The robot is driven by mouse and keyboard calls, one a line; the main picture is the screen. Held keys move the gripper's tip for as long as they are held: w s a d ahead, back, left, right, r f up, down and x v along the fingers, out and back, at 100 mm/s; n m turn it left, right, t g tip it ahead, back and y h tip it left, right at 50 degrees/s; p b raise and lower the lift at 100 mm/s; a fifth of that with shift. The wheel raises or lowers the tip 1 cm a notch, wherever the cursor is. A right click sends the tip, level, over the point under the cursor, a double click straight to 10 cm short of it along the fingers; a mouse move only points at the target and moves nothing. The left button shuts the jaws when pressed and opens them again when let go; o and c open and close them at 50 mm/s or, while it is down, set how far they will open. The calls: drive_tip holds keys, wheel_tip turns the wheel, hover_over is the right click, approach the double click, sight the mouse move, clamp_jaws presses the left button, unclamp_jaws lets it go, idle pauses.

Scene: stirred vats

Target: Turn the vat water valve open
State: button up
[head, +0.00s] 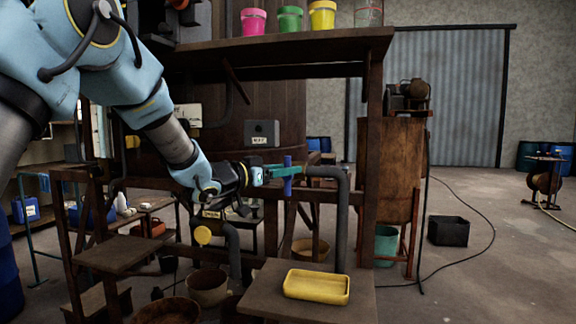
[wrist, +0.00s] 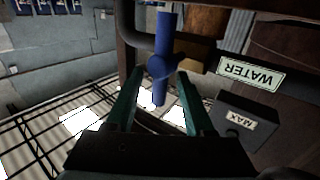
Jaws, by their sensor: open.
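The water valve has a blue bar handle (head: 288,178) at the end of a dark bent pipe (head: 342,205). The handle stands roughly upright, across the pipe's horizontal run. In the wrist view the blue handle (wrist: 160,66) shows its hub and both ends. My gripper (head: 276,172) reaches in from the left, with its teal fingers at the handle. In the wrist view my gripper (wrist: 159,76) is open, with one finger on each side of the handle's lower part. Gaps show on both sides there. A WATER label (wrist: 250,73) sits right of the valve.
A dark box marked MAX (wrist: 248,122) is close to the right finger. A wooden shelf (head: 280,50) with colored buckets spans above. A yellow tray (head: 316,286) rests on a low platform (head: 262,300) below the pipe. Open floor (head: 470,250) lies to the right.

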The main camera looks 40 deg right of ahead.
drive_tip(key=shift+d, duration=0.55)
clamp_jaws()
